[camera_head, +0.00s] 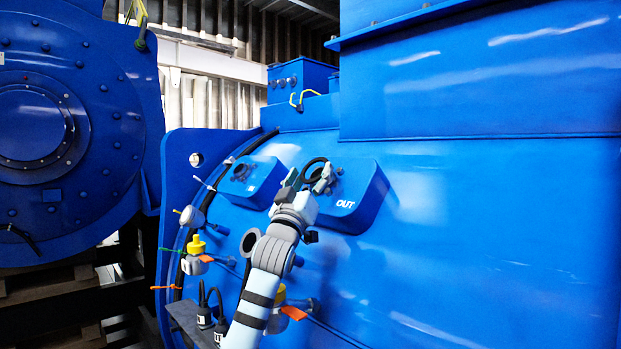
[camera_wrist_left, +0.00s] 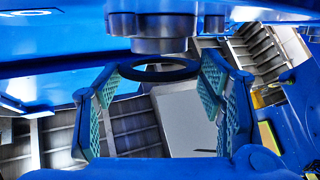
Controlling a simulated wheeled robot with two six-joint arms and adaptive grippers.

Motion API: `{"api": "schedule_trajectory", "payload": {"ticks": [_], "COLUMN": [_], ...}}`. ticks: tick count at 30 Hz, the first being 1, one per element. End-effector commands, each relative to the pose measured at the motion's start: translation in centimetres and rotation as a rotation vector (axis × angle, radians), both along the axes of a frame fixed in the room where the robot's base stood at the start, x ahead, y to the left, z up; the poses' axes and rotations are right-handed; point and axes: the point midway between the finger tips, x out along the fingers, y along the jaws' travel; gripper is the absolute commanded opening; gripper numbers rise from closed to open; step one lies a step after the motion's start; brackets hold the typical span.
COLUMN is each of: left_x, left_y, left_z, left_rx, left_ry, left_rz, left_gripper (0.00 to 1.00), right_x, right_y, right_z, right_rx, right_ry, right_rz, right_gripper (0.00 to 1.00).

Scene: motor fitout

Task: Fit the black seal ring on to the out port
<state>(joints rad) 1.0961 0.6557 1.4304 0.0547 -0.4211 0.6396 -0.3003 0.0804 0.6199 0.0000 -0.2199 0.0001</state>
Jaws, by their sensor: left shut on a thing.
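The black seal ring (camera_head: 314,159) is held between the fingertips of my left gripper (camera_head: 309,178), in front of the blue block marked OUT (camera_head: 366,205). In the left wrist view the ring (camera_wrist_left: 155,78) lies across the gap between the teal-padded fingers of the gripper (camera_wrist_left: 160,76). The grey stepped out port (camera_wrist_left: 160,42) is just above the ring there, roughly in line with it. In the head view the gripper and ring hide most of the port. My right gripper is in neither view.
A similar blue block (camera_head: 255,185) with a port stands left of the gripper. Yellow-capped fittings (camera_head: 196,245), valves and cables line the motor's left edge, close to my left arm. The blue motor casing (camera_head: 480,230) at right is bare. Another blue machine (camera_head: 90,140) stands far left.

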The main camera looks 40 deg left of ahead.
Motion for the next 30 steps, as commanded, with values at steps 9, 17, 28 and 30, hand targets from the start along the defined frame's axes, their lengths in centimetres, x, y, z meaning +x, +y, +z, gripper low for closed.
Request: {"api": "schedule_trajectory", "payload": {"ticks": [9,17,28,30], "left_x": [0.1,0.5,1.2,1.3], "left_y": [0.0,0.0,-0.1,-0.1], "left_z": [-0.1,-0.5,-1.1,-1.2], "left_rx": [0.0,-0.001,-0.001,0.0], "left_ry": [0.001,0.0,0.0,0.0], "left_rz": [0.0,-0.001,0.001,0.0], "left_gripper": [0.47,0.47,0.47,0.47], "right_x": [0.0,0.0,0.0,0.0], "right_y": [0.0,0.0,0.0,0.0], "right_z": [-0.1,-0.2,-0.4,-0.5], "right_rx": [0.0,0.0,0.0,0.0], "right_ry": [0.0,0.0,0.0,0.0], "right_rz": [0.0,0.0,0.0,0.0], "right_gripper": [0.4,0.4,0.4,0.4]}}
